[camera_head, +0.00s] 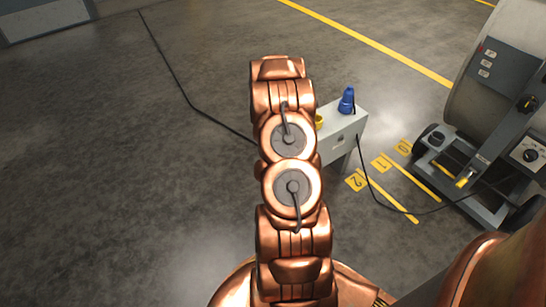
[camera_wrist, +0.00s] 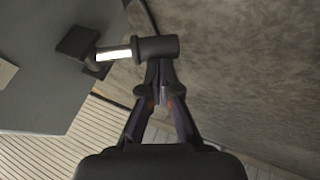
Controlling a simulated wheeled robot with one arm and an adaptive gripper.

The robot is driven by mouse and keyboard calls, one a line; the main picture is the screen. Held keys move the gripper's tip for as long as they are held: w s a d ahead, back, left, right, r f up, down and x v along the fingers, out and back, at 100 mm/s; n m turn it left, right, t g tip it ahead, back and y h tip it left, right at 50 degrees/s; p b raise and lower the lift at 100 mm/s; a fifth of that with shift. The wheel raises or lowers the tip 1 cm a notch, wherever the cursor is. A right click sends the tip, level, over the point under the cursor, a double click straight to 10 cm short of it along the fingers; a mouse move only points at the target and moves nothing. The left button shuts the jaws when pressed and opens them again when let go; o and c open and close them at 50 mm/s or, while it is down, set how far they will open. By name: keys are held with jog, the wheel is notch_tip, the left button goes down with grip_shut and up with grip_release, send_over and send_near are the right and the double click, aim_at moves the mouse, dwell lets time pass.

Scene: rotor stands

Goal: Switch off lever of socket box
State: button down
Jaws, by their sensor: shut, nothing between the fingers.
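The grey socket box (camera_head: 346,128) stands on the floor right of my copper arm in the head view, partly hidden by the arm. A blue plug (camera_head: 347,101) stands on its top. In the wrist view a grey box face (camera_wrist: 45,95) fills the left. From its dark mount (camera_wrist: 78,45) a lever (camera_wrist: 155,48) sticks out, with a bright shaft and a dark cross-handle. My gripper (camera_wrist: 162,88) is shut and empty, its tips at the lower side of the handle. I cannot tell whether they touch. The head view does not show the gripper.
A yellow socket part (camera_head: 319,121) sits on the box beside the plug. A wheeled machine (camera_head: 494,130) stands at the right. A black cable (camera_head: 385,205) runs over the floor from box to machine. Yellow numbered marks (camera_head: 383,163) lie between them. The floor at left is mostly clear.

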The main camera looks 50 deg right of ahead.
jog(key=shift+f, duration=0.15)
dwell(0.5)
jog(key=shift+a, duration=0.1)
jog(key=shift+w+a+r, duration=0.1)
jog(key=shift+w+r, duration=0.05)
jog(key=shift+r, duration=0.2)
jog(key=w+p+v, duration=0.2)
jog(key=p+v, duration=0.1)
jog(key=v, duration=0.9)
jog(key=shift+a+r+p, duration=0.3)
jog(key=shift+r, duration=0.2)
jog(key=shift+w, duration=0.1)
